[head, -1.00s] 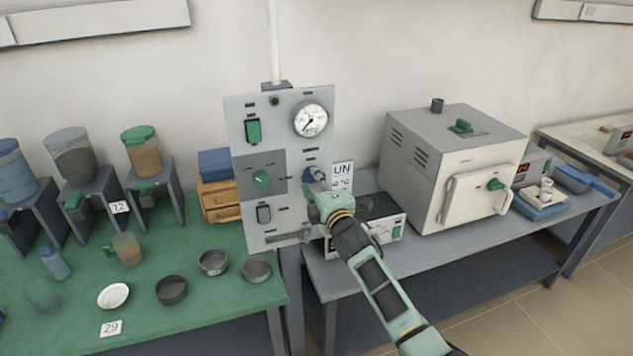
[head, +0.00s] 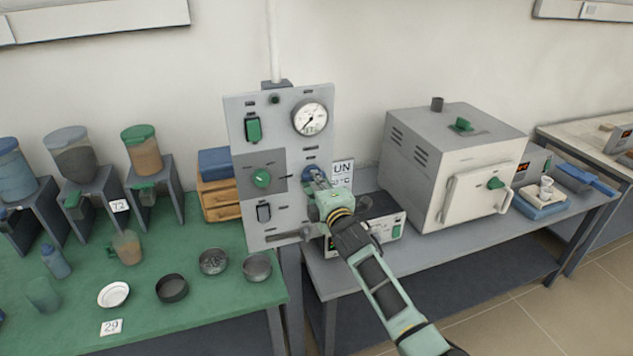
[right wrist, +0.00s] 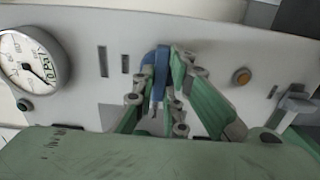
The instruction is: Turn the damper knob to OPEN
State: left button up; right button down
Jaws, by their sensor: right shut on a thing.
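A grey upright panel (head: 243,222) carries a blue knob (head: 308,172) right of its middle, below a round gauge (head: 310,118). My right gripper (head: 318,180) is at the blue knob and shut on it. In the right wrist view the blue knob (right wrist: 161,62) stands upright between the two green fingers of the right gripper (right wrist: 165,75). The gripper covers part of the knob, and the lettering around it is too small to read. A green knob (head: 262,179) sits on a dark square to the left on the panel. My left gripper is not in view.
A white furnace (head: 455,170) with a green knob and door handle stands on the right bench. A box with a display (head: 395,231) is partly behind my right arm. Bowls and hoppers stand on the green bench (head: 215,312) at left.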

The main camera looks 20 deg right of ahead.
jog(key=shift+m, duration=0.3)
jog(key=shift+f+m+b, duration=0.1)
jog(key=shift+m+b, duration=0.3)
jog(key=shift+m, duration=8.1)
jog(key=c, duration=1.8)
grip_release()
